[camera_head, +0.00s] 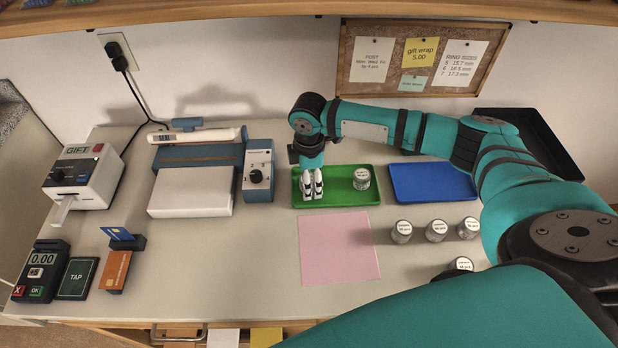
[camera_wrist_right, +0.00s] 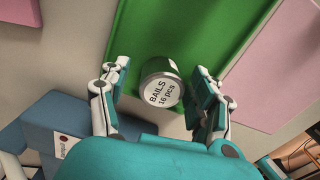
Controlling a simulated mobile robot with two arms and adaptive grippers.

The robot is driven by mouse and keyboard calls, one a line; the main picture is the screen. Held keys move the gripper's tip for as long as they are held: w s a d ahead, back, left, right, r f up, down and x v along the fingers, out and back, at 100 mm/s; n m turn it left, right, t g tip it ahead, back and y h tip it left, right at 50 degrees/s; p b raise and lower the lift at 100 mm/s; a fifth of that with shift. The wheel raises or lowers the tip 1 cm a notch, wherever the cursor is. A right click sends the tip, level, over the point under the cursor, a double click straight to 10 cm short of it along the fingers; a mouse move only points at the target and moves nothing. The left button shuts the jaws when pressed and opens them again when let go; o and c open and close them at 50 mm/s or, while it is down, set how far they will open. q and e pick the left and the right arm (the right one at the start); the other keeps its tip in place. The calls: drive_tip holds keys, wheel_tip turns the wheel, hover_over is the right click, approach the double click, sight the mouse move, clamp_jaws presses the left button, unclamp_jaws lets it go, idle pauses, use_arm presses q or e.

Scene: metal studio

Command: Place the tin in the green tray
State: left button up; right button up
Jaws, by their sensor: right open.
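In the head view the green tray (camera_head: 336,197) lies behind the pink mat. One tin (camera_head: 362,179) stands upright in its right half. My right gripper (camera_head: 312,190) points down over the tray's left half. In the right wrist view my right gripper (camera_wrist_right: 163,75) is open, with a tin (camera_wrist_right: 160,92) labelled "BAILS 16 pcs" between its fingers and the green tray (camera_wrist_right: 195,25) below. Gaps show between this tin and the fingers. The fingers cover it in the head view. I cannot tell whether its base touches the tray. My left gripper is not in view.
A blue tray (camera_head: 432,184) lies just right of the green one. Several more tins (camera_head: 436,231) stand at front right. The pink mat (camera_head: 339,248) is bare. A blue-grey device with a knob (camera_head: 258,176) stands close on the left.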

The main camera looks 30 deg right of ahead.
drive_tip(key=shift+r, duration=0.1)
wheel_tip(320, 180, up, 12)
drive_tip(key=shift+b, duration=0.35)
drive_tip(key=shift+r, duration=0.2)
